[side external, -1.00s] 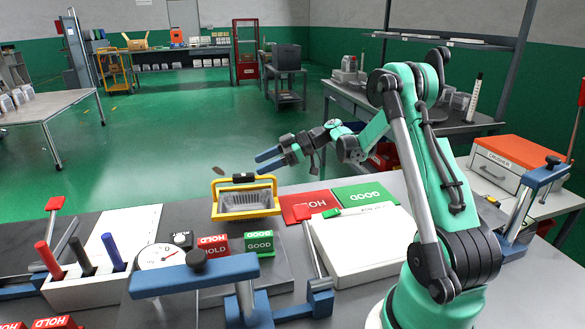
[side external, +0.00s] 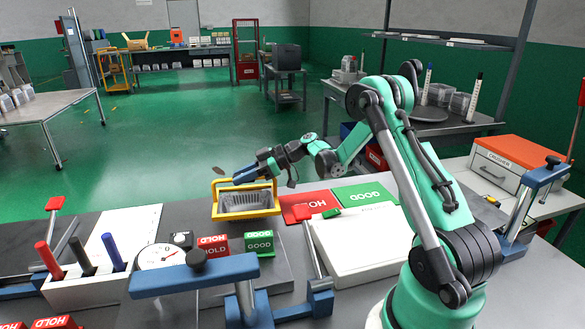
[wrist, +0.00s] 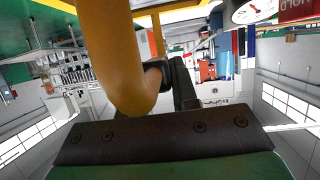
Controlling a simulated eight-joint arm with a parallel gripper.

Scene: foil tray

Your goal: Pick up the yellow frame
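The yellow frame (side external: 217,209) stands upright on the work table, around a silver foil tray (side external: 246,199). Its raised handle has a dark grip in the middle. My gripper (side external: 243,177) is at the top of this handle, with its blue fingers over the grip area. In the wrist view, the yellow handle (wrist: 115,60) fills the space close to the camera. One dark finger (wrist: 186,88) shows to the right of the handle. The other finger is mostly hidden behind it, so I cannot tell whether the fingers touch the grip.
Red HOLD (side external: 309,204) and green GOOD (side external: 364,194) pads lie right of the frame. HOLD (side external: 213,245) and GOOD (side external: 259,243) blocks stand in front, near a round dial (side external: 160,256). A white scale-like slab (side external: 365,244) lies front right.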

